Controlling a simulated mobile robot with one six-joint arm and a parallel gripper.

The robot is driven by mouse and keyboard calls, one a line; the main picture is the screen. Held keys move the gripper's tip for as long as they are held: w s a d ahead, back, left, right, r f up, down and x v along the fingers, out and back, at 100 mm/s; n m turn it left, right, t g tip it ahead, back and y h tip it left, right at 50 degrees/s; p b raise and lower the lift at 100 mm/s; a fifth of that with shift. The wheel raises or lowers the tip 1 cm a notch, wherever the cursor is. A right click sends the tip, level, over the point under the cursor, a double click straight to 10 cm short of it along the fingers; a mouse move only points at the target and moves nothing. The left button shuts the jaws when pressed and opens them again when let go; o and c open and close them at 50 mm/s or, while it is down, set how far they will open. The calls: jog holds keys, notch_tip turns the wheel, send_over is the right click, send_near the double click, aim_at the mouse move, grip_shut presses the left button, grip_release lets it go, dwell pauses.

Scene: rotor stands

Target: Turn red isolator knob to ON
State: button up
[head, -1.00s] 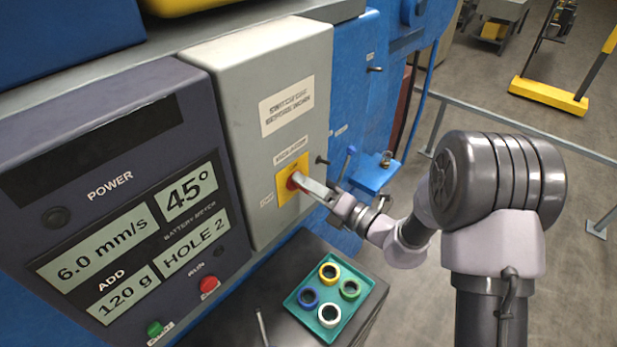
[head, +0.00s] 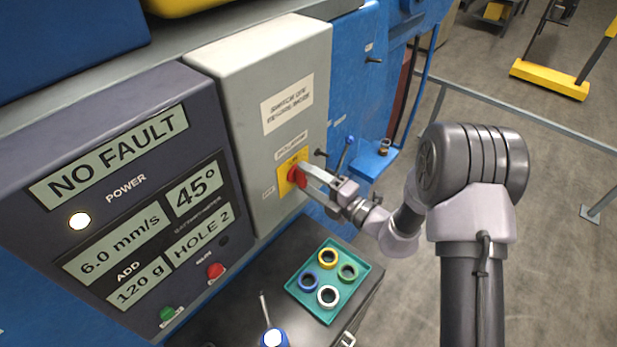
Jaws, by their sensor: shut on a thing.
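The red isolator knob (head: 297,176) sits on a yellow plate (head: 285,181) on the front of the grey isolator box (head: 236,99). My gripper (head: 307,177) reaches in from the right, with its fingers around the knob and shut on it. The fingers hide part of the knob, and its small markings are too small to read. On the dark control panel (head: 148,110), the top display (head: 118,156) reads "NO FAULT" and the power lamp (head: 80,221) is lit.
A teal tray (head: 290,284) with several coloured rings lies on the dark cabinet top below. A green button (head: 167,313) and a red button (head: 215,270) sit low on the panel. A blue machine (head: 347,110) stands just right of the box. Open floor lies further right.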

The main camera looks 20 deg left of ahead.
dwell(0.3)
jog(key=o, duration=1.4)
jog(key=b+v, duration=0.4)
jog(key=v, duration=1.3)
jog(key=shift+s+d, duration=0.15)
jog(key=shift+d, duration=0.1)
jog(key=shift+f, duration=0.1)
